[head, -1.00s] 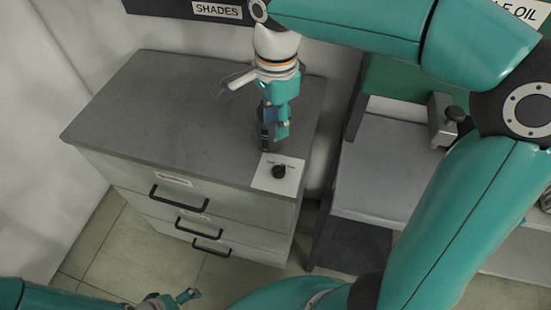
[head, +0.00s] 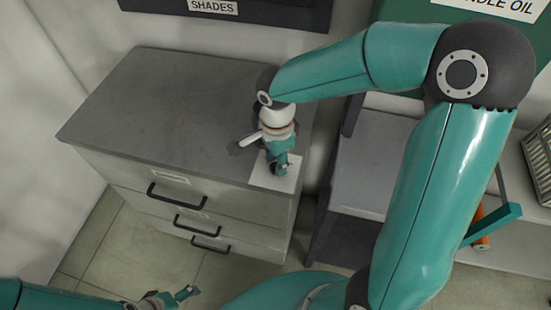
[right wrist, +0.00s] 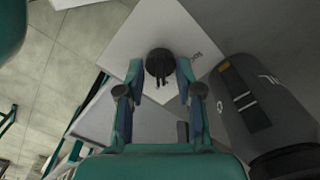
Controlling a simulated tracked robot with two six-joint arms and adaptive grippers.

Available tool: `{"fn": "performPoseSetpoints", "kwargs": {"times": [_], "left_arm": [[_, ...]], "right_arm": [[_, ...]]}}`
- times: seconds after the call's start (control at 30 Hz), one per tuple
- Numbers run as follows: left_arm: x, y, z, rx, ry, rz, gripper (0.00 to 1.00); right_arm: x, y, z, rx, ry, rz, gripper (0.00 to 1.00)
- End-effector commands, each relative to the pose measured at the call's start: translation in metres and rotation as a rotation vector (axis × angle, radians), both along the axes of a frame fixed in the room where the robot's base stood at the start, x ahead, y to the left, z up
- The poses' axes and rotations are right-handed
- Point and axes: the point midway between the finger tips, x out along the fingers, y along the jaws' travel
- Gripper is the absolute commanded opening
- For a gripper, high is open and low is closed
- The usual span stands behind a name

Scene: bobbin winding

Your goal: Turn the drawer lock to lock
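The drawer lock is a black round knob (right wrist: 159,64) on a white plate (right wrist: 150,35), with faint lettering beside it. In the head view the white plate (head: 262,176) lies on the front right corner of the grey cabinet top (head: 150,105), and the knob is mostly hidden by my right gripper (head: 279,168). In the right wrist view my right gripper (right wrist: 159,75) is open, with one finger on each side of the knob; I cannot tell whether they touch it. My left gripper (head: 180,296) is low at the bottom edge, away from the cabinet, too small to read.
The cabinet has several drawer fronts with black handles (head: 177,196), and they look closed. A grey bench (head: 365,170) stands to its right across a narrow gap. A dark panel labelled SHADES (head: 213,6) is behind. The left part of the cabinet top is clear.

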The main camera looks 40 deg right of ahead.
Motion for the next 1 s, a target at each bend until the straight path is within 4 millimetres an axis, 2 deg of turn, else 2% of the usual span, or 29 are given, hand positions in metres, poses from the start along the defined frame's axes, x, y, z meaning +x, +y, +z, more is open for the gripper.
{"fn": "performPoseSetpoints", "kwargs": {"times": [0.2, 0.4, 0.43, 0.77, 1.0], "left_arm": [[0.0, 0.0, 0.0, 0.0, 0.0, 0.0, 0.89], [0.0, 0.0, 0.0, 0.0, 0.0, 0.0, 0.89], [0.0, 0.0, 0.0, 0.0, 0.0, 0.0, 0.89], [0.0, 0.0, -0.0009, 0.0, 0.0, 0.0, 0.89], [0.0, 0.0, -0.0061, 0.0, 0.0, 0.0, 0.89]], "right_arm": [[0.0, -0.0002, -0.0003, 0.0, 0.0, -0.001, 0.35], [-0.0001, -0.0002, -0.0002, 0.0, 0.001, -0.001, 0.02], [-0.0002, -0.0003, -0.0002, 0.0, 0.001, -0.001, 0.0], [-0.0004, -0.0002, -0.0006, 0.0, 0.002, 0.009, 0.0], [-0.0003, -0.0002, -0.0016, 0.0, 0.002, 0.083, 0.0]]}}
